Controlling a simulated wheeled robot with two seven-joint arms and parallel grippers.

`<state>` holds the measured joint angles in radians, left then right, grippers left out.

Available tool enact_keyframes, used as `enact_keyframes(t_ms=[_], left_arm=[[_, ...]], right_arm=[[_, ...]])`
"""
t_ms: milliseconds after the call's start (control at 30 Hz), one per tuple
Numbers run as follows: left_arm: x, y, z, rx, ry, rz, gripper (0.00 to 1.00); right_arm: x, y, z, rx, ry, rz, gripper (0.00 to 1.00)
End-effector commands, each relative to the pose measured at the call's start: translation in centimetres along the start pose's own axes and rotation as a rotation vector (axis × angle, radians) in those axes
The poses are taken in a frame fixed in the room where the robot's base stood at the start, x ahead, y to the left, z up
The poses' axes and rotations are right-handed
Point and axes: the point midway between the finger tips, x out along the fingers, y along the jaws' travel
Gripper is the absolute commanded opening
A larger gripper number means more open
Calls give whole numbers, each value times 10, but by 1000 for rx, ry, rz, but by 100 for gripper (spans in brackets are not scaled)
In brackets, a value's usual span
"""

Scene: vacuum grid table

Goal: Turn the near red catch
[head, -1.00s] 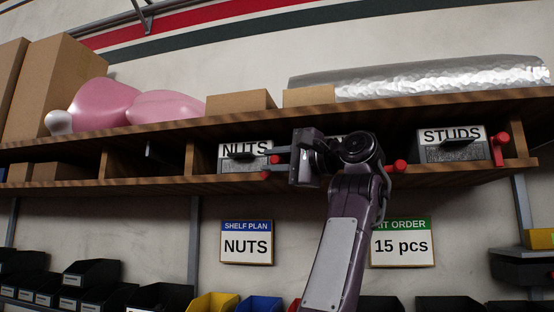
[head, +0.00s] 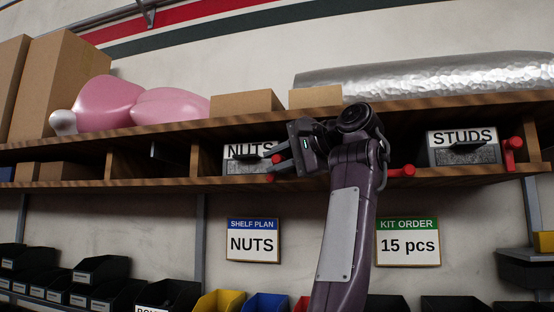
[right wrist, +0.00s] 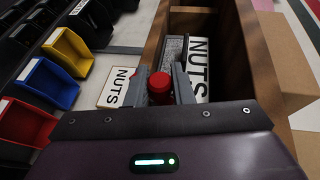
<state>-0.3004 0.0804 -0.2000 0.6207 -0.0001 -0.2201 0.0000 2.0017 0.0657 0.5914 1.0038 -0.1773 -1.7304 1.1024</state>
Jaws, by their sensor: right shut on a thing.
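A red catch (right wrist: 160,86) stands at the edge of the NUTS box's bay; bits of it (head: 270,178) show beside my fingers in the head view. My right gripper (head: 279,165) is shut on this catch, and in the right wrist view its two grey fingers (right wrist: 164,86) sit on either side of the red knob. The grey NUTS box (head: 247,166) is behind the catch, its right part hidden by my gripper. Other red catches are at the right of the middle bay (head: 402,171) and beside the STUDS box (head: 512,152). My left gripper is not in view.
The wooden shelf (head: 150,186) has a board above the boxes and dividers between bays. A NUTS plan sign (head: 253,241) and a 15 pcs order sign (head: 408,243) hang below. Colored bins (head: 218,301) line the bottom. Cartons (head: 245,102) stand on top.

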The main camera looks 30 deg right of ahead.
Motion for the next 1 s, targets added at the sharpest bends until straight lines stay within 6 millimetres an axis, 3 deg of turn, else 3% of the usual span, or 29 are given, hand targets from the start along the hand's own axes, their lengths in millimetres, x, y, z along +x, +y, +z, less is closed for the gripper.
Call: enact_keyframes(t_ms=[67, 100, 233, 567, 1000], left_arm=[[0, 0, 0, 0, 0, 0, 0], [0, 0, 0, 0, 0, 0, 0], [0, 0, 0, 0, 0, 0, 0], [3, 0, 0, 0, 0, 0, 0], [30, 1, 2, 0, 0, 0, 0]], right_arm=[[0, 0, 0, 0, 1, -2, 0], [0, 0, 0, 0, 1, -2, 26], [0, 0, 0, 0, 1, -2, 42], [-5, 0, 0, 0, 2, -3, 42], [-70, 2, -1, -1, 3, -3, 42]])
